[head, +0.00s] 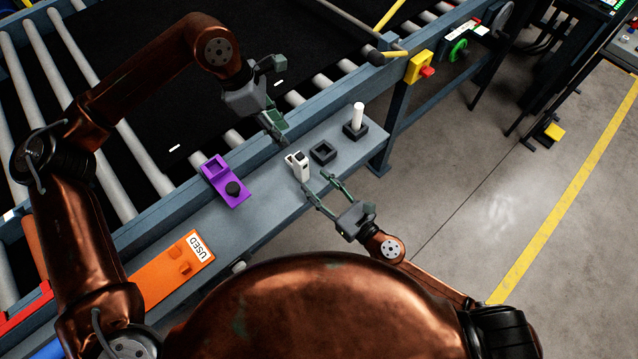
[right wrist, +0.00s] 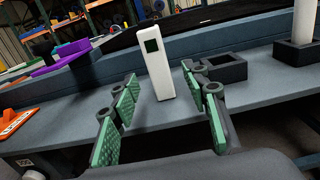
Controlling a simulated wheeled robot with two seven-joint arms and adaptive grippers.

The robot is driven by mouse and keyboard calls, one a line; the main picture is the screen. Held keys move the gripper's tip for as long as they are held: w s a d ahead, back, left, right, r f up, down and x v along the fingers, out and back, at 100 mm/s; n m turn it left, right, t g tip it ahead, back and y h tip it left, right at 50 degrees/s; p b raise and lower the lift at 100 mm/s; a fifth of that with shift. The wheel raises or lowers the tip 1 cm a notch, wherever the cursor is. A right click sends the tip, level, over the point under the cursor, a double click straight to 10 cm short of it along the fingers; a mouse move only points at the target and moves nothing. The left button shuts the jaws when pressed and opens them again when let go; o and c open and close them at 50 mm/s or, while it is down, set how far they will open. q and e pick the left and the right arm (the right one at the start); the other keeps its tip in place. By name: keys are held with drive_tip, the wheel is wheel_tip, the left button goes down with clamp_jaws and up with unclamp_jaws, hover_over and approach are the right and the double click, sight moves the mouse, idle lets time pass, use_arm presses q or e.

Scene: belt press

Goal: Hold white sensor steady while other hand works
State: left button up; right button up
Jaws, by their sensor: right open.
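The white sensor (head: 298,168), an upright white block with a dark window, stands on the grey ledge (head: 262,221). My right gripper (head: 316,182) is open and empty on the near side of it. In the right wrist view the sensor (right wrist: 158,75) shows between the two spread green-padded fingers, just beyond their tips; I see no contact. My left gripper (head: 279,102) is open and empty, with its fingers spread above the ledge's back edge, behind the sensor.
A black square socket (head: 323,152) and a white rod (head: 358,115) in a black base stand right of the sensor. A purple fixture (head: 217,173) with a black knob lies left. Further left is an orange tray (head: 158,285) marked USED. The roller conveyor (head: 128,180) runs behind.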

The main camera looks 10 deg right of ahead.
sight(306, 173)
drive_tip(key=shift+w+a, duration=0.1)
drive_tip(key=shift+a, duration=0.2)
drive_tip(key=shift+x, duration=3.6)
drive_tip(key=shift+c, duration=0.3)
clamp_jaws()
use_arm(q)
clamp_jaws()
use_arm(e)
drive_tip(key=shift+d, duration=0.1)
